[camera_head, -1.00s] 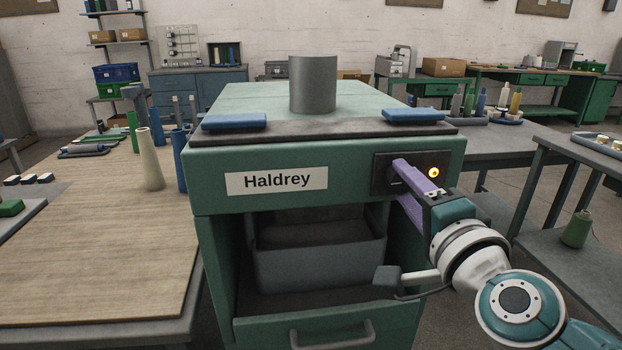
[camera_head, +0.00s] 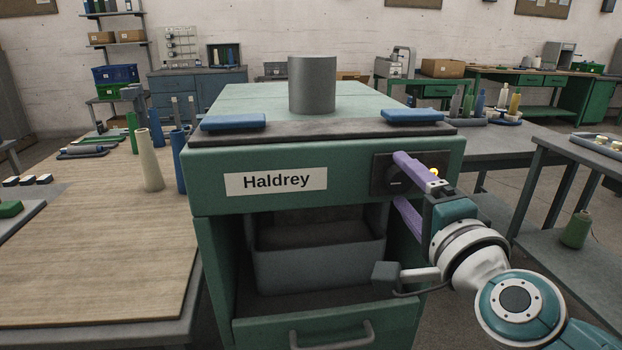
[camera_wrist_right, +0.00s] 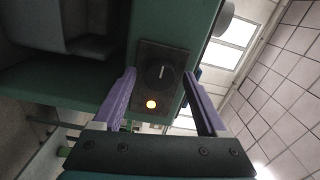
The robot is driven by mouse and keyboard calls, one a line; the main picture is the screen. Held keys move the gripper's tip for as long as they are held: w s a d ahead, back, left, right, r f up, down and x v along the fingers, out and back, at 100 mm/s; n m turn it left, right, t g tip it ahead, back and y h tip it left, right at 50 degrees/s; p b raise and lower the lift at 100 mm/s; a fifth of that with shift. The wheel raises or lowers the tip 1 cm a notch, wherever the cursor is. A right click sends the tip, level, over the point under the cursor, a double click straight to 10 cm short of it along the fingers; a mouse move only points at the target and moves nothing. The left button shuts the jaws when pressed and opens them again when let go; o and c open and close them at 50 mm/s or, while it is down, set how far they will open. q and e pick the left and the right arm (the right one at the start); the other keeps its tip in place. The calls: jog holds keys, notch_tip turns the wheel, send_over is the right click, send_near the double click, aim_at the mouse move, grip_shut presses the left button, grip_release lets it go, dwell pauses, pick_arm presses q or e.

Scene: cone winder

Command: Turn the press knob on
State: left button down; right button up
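The green press (camera_head: 360,180) labelled "Haldrey" stands in front of me. A dark control plate (camera_head: 380,186) at its front upper right carries the round black knob (camera_head: 391,182). In the head view the lamp (camera_head: 434,172) is partly hidden by a finger. My right gripper (camera_head: 397,178) is open, its purple fingers spread above and below the knob. In the wrist view a gap shows between the knob and each finger. My left gripper is not in view.
Below the plate is an open bay with a grey bin (camera_head: 310,268). Two blue pads (camera_head: 233,121) and a grey cylinder (camera_head: 312,85) are on top of the press. A wooden-topped table (camera_head: 100,240) stands left, and grey tables (camera_head: 590,185) stand right.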

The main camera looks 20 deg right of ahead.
jog(key=v, duration=1)
dwell(0.5)
jog(key=s+a+r+n+g+y+p, duration=0.1)
jog(key=a+n+g+y+p, duration=0.15)
jog(key=a+n+y, duration=0.35)
jog(key=s+a+n+g+y+p, duration=0.2)
jog(key=a+n+g+y, duration=0.1)
jog(key=a+n, duration=0.4)
jog(key=s+d+n+g+h+p, duration=0.45)
jog(key=s+n+g, duration=0.35)
jog(key=s, duration=0.6)
notch_tip(320, 180, up, 37)
jog(key=d+p, duration=0.1)
jog(key=p, duration=3.6)
